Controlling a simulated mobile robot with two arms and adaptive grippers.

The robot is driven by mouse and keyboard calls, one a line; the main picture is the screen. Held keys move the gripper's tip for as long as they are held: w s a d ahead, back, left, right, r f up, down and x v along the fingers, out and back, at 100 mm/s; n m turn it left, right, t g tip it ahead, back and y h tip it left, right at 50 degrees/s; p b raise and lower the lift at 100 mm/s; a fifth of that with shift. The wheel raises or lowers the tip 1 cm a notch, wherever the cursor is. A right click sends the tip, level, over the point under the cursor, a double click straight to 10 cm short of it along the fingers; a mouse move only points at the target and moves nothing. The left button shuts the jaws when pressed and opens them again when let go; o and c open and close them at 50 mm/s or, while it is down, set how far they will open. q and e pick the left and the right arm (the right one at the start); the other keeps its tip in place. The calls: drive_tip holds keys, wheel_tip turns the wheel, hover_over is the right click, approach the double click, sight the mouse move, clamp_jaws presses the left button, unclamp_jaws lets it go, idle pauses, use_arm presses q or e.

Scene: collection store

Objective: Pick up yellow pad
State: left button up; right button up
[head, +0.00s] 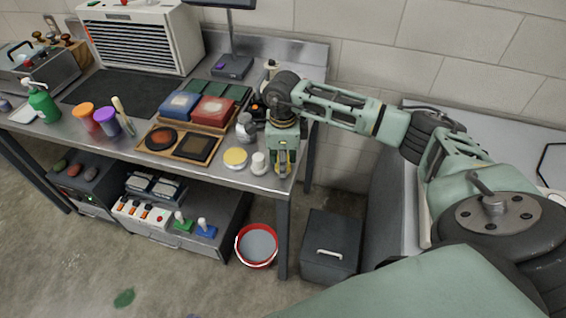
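A round, flat pad with a pale yellow top (235,157) lies on the metal bench near its front right edge. My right gripper (283,163) points down over the bench's right front corner, to the right of the pad and apart from it. Some yellow shows at its fingers, but I cannot tell whether this is part of the gripper or something between them. The finger gap is too small to read. My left gripper is not in view.
A small white jar (258,164) stands between the pad and my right gripper. A grey jar (245,127) stands behind. A wooden tray (161,153) with dark dishes lies left of the pad. A red bucket (257,245) sits on the floor below.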

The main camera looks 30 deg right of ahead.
drive_tip(key=shift+w+r+b, duration=0.1)
drive_tip(key=shift+r+b, duration=0.25)
drive_tip(key=shift+r, duration=0.25)
drive_tip(key=r, duration=0.1)
drive_tip(key=r+b, duration=0.1)
drive_tip(key=shift+s+a+r, duration=0.1)
drive_tip(key=shift+s+r, duration=0.2)
drive_tip(key=shift+r, duration=0.1)
drive_tip(key=s+a+r+b, duration=0.3)
drive_tip(key=s+r, duration=0.4)
drive_tip(key=s, duration=0.3)
drive_tip(key=shift+s+a, duration=0.15)
drive_tip(key=shift+a, duration=0.55)
drive_tip(key=o, duration=0.5)
drive_tip(key=shift+c, duration=0.2)
drive_tip(key=shift+f, duration=0.1)
drive_tip(key=c, duration=0.4)
drive_tip(key=shift+o, duration=0.2)
